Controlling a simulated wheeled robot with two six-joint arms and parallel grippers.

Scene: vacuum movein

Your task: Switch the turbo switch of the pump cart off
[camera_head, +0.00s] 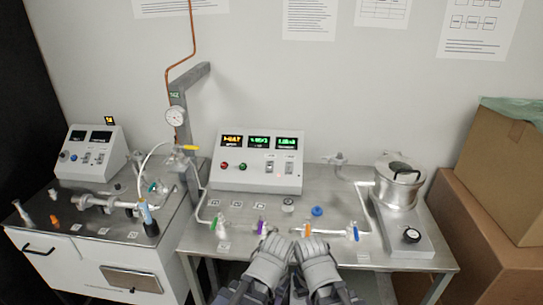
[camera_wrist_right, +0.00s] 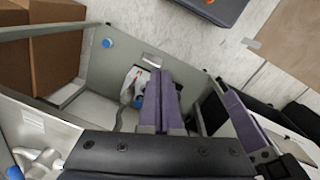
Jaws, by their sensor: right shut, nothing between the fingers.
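The pump cart (camera_head: 75,250) is the white cabinet at the left in the head view. On its top stands a grey control box (camera_head: 92,152) with two dark displays, round buttons and small switches (camera_head: 92,158). The switch labels and positions are too small to read, so I cannot tell which is the turbo switch. My right gripper (camera_head: 312,246) is shut and empty at the bench's front edge; its fingers also show in the right wrist view (camera_wrist_right: 160,100). My left gripper (camera_head: 270,246) is beside it, apart from the cart; its jaw opening is unclear.
The steel bench (camera_head: 340,175) holds a larger control box (camera_head: 258,160) with lit displays, pipes with coloured valves, and a metal chamber (camera_head: 397,182). A post with a gauge (camera_head: 174,117) stands between cart and bench. Cardboard boxes (camera_head: 485,220) are at the right.

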